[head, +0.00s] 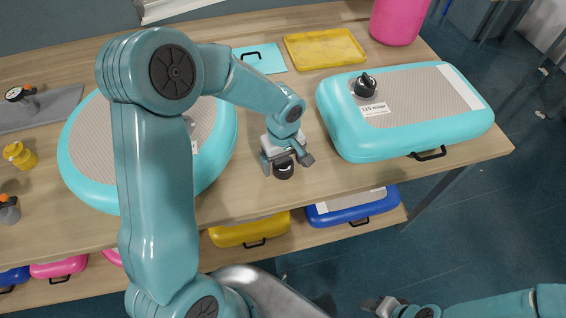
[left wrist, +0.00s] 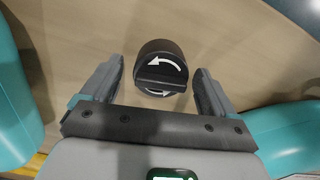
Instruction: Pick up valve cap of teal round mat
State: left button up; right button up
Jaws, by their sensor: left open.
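The valve cap, a black round cap with white curved arrows (left wrist: 161,72), lies on the wooden table between the two inflatables. It also shows in the head view (head: 284,171), just below my left gripper (head: 287,161). In the left wrist view my left gripper (left wrist: 160,92) is open, with one finger on each side of the cap and a gap on both sides. The teal round mat (head: 80,165) lies to the left, partly hidden behind my left arm. My right gripper (head: 382,306) is low at the bottom of the head view, away from the table; its jaws are unclear.
A teal rectangular inflatable (head: 440,125) with a black valve stands on the right. A yellow tray (head: 325,48) and a pink bucket (head: 397,20) are at the back. Yellow (head: 250,230) and blue (head: 352,207) inflatables lie on the shelf below. Table around the cap is bare.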

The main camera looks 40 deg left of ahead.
pick_arm(q)
jog(key=shift+s+d+r, duration=0.15)
jog(key=shift+s+r, duration=0.05)
jog(key=shift+s, duration=0.05)
jog(key=shift+c, duration=0.3)
jog(key=shift+w+f, duration=0.1)
jog(key=shift+w, duration=0.1)
jog(key=c, duration=1)
jog(key=shift+s, duration=0.1)
